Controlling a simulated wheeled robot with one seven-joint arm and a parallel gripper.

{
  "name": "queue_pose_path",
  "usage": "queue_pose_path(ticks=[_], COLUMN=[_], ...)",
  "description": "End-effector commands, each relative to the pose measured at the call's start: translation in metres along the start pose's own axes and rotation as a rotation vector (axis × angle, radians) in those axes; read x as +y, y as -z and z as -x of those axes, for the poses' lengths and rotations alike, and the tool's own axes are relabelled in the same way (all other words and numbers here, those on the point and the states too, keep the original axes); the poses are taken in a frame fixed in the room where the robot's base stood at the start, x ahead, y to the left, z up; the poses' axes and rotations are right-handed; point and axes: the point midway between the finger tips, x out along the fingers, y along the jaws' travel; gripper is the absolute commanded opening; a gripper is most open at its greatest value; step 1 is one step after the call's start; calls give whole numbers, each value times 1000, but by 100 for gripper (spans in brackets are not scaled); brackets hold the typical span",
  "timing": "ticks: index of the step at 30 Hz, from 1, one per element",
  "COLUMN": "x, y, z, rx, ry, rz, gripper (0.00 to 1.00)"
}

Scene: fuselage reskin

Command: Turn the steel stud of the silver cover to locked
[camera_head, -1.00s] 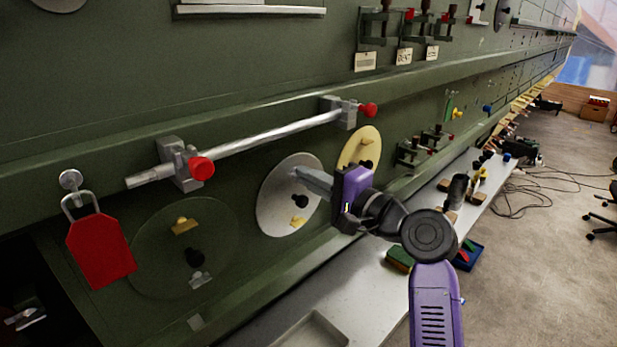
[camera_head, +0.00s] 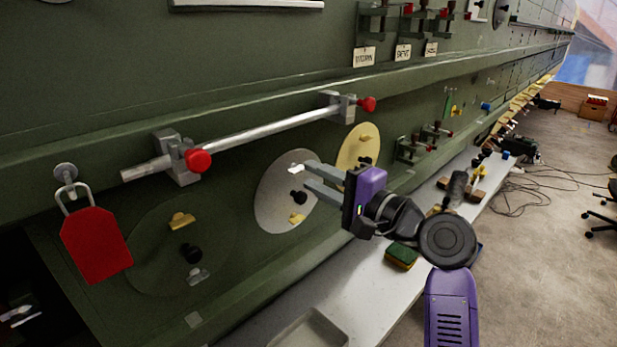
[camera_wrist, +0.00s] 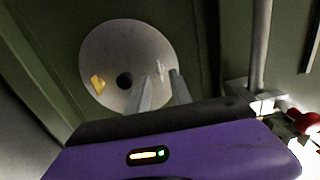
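The silver cover (camera_head: 270,208) is a round disc on the green fuselage wall. It carries a bright steel stud (camera_head: 296,168) near its top, a black knob (camera_head: 298,197) in the middle and a brass stud (camera_head: 297,218) below. My gripper (camera_head: 306,174) is open, its two grey fingers pointing at the cover's upper part. In the wrist view, the steel stud (camera_wrist: 160,69) shows in line with the gap between the fingertips (camera_wrist: 161,75). The fingers look slightly short of the stud; contact cannot be told. The stud's lock marking is too small to read.
A yellowish disc (camera_head: 352,152) sits right of the cover, and a green disc (camera_head: 150,245) to its left. A metal bar (camera_head: 270,130) with red knobs runs above. A red tag (camera_head: 95,245) hangs at left. A bench (camera_head: 375,290) lies below.

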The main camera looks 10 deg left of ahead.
Motion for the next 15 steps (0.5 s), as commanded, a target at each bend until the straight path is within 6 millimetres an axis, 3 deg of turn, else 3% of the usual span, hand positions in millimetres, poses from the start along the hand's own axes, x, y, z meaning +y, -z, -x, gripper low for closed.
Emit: queue_pose_path(ticks=[7,15], x=[2,1], y=[1,0], z=[39,52], rx=[2,1], ry=[2,0], rz=[1,-1], gripper=[26,26])
